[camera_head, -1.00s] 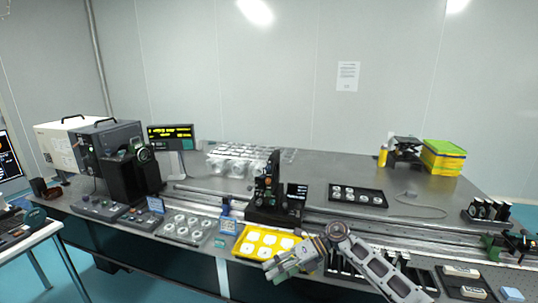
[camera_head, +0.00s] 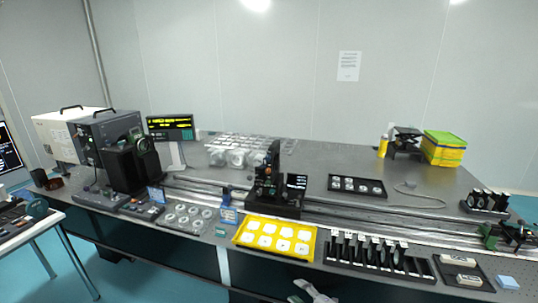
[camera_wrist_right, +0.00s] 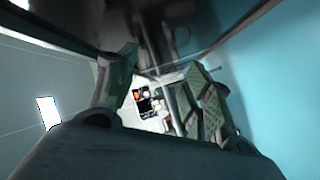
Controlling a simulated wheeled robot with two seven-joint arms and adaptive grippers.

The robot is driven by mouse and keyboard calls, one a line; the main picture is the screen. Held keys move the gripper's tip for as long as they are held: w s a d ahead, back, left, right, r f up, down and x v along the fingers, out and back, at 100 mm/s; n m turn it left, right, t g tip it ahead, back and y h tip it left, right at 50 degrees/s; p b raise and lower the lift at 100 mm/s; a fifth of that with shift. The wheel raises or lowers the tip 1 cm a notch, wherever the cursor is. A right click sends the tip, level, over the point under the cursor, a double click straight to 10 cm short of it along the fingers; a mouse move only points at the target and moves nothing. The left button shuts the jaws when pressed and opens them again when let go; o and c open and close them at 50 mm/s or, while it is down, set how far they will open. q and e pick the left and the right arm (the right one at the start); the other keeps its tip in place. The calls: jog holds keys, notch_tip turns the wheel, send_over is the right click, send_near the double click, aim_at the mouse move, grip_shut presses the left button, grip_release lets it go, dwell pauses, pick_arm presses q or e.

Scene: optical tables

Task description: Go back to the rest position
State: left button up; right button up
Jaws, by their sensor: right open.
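My right gripper (camera_head: 312,292) shows only in part at the bottom edge of the head view, low in front of the optical table (camera_head: 320,160) and below the yellow tray. In the right wrist view its two fingers stand apart, and the gap between them (camera_wrist_right: 160,85) holds nothing. My left gripper is in neither view.
A black rack (camera_head: 380,270) of upright plates stands right of the yellow tray. A grey tray (camera_head: 170,233) of round pieces lies to its left. A dark optical mount (camera_head: 268,190) stands behind. A side table (camera_head: 45,232) is at the far left.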

jog(key=s+d+f+m+g+h, duration=0.1)
jog(key=s+d+f+m+h, duration=0.4)
jog(key=s+f, duration=0.65)
jog(key=s+d+f+m+g+h, duration=0.2)
jog(key=s+d+f+m+h, duration=0.2)
jog(key=s+d+f+m, duration=0.75)
jog(key=s+f+g+h, duration=0.1)
jog(key=s+f+g, duration=0.3)
jog(key=s, duration=1.2)
jog(key=s+f+m+g+h, duration=0.1)
jog(key=s+f+g, duration=0.2)
jog(key=s+f, duration=0.9)
jog(key=s, duration=0.5)
jog(key=shift+a+f+g, duration=0.15)
jog(key=shift+a+g, duration=0.05)
jog(key=shift+g, duration=0.2)
jog(key=shift+w, duration=0.1)
